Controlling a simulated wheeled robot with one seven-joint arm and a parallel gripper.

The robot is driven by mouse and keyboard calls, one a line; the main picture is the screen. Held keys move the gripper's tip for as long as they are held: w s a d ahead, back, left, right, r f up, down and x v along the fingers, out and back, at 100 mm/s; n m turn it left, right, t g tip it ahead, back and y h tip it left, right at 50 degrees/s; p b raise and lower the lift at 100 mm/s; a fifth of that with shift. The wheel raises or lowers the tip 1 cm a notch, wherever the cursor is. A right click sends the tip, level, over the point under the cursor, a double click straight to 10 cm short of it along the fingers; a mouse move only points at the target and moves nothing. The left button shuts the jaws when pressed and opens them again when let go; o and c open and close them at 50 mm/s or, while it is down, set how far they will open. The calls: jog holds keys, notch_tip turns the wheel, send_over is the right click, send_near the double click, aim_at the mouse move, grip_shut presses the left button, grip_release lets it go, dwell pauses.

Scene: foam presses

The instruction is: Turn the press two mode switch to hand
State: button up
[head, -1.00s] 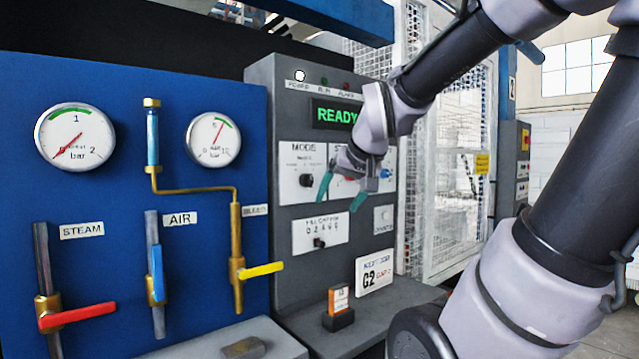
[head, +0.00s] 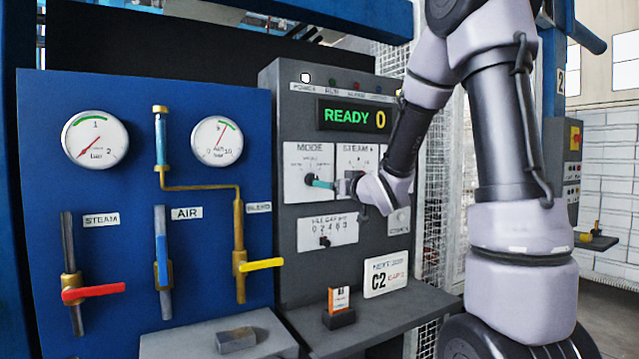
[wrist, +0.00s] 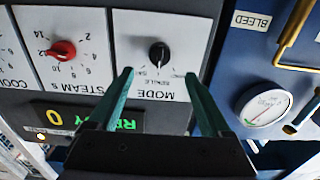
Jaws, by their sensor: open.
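The mode switch is a small black knob on the white MODE plate (head: 296,163) of the grey press panel. In the wrist view the picture is upside down, and the mode switch (wrist: 160,54) sits just beyond and between my fingertips. Small labels surround it; I cannot read them surely, nor which one the knob points to. My gripper (wrist: 158,74) is open, with its teal fingers spread to either side of the knob and apparently short of it. In the head view my gripper (head: 318,183) reaches the MODE plate from the right, partly hiding the knob.
A red STEAM knob (wrist: 62,50) is beside the MODE plate. The READY display (head: 354,116) is above. A blue panel (head: 130,290) with gauges and valve handles stands at left. A shelf holds an orange-and-white box (head: 339,300). A mesh guard (head: 432,240) is behind my arm.

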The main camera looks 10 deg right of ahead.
jog(key=x, duration=0.9)
grip_shut()
jog(key=shift+f+n, duration=0.1)
jog(key=shift+n, duration=4.4)
